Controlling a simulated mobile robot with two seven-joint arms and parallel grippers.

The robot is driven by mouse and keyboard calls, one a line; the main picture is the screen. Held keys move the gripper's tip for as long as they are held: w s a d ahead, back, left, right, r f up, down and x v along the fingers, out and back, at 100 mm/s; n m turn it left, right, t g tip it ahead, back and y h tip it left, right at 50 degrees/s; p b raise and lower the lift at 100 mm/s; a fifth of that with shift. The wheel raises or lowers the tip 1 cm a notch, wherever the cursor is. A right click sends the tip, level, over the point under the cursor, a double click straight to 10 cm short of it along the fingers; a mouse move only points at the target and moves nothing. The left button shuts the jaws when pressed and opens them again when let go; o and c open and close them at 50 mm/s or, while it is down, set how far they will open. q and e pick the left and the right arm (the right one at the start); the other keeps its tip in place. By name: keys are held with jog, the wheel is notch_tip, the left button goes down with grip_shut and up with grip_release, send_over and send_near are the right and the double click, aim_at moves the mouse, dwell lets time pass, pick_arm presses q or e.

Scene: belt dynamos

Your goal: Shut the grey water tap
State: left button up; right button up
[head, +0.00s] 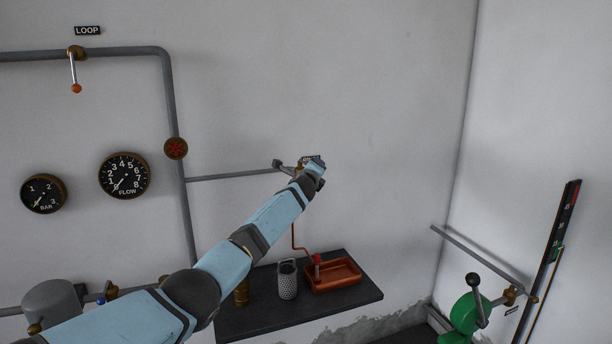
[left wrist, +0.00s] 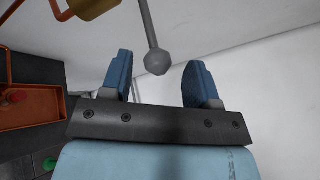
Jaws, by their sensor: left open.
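The grey water tap shows in the left wrist view as a grey lever with a round knob (left wrist: 156,62), joined to a brass body (left wrist: 92,8) at the top. My left gripper (left wrist: 158,68) is open, its two blue fingers on either side of the knob as seen from the wrist. I cannot tell how deep the knob sits between them; no contact shows. In the head view my left gripper (head: 317,165) is at the wall and hides much of the tap. A grey rounded end (head: 278,163) shows left of it. My right gripper is not in view.
A red-orange tray (head: 347,287) and a perforated grey cup (head: 287,282) stand on the dark shelf (head: 240,327) below. A red wheel (head: 176,148) and a lever with an orange knob (head: 75,88) are on pipes. A green machine (head: 464,314) stands at right.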

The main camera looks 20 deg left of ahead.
pick_arm(q)
jog(key=s+d+b, duration=0.1)
jog(key=s, duration=1)
jog(key=shift+s+d, duration=0.15)
jog(key=shift+d, duration=0.2)
jog(key=shift+r, duration=0.1)
